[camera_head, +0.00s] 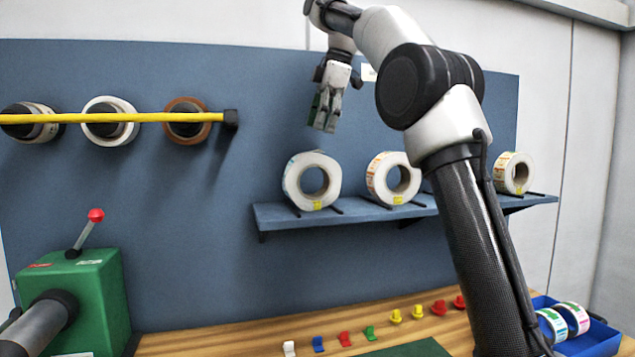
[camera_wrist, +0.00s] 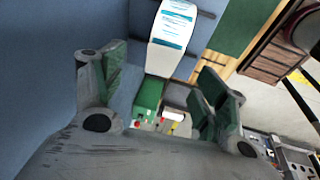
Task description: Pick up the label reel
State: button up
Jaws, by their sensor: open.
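Three white label reels stand on edge on a blue wall shelf (camera_head: 350,217): a left reel (camera_head: 291,184), a middle reel (camera_head: 377,179) and a right reel (camera_head: 505,172). The left and middle reels each show a yellow tag at the bottom. My gripper (camera_head: 325,122) is above the left reel, fingers pointing down, apart from it. In the wrist view my gripper (camera_wrist: 166,82) is open and empty. A white reel with blue print (camera_wrist: 173,28) shows at the top of that view, beyond the fingertips. Which reel the task means cannot be told.
A yellow bar (camera_head: 160,117) holds several rolls at the left. A green machine (camera_head: 85,295) with a red-knobbed lever stands below. Several coloured clips lie on the wooden bench (camera_head: 210,341). A blue bin (camera_head: 601,340) with two rolls is at the right. Supports cradle the shelf reels.

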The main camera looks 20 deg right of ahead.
jog(key=shift+s+x, duration=0.1)
jog(key=shift+x, duration=1.45)
jog(key=shift+s+x, duration=0.15)
jog(key=shift+x, duration=1.4)
jog(key=shift+a, duration=0.1)
grip_shut()
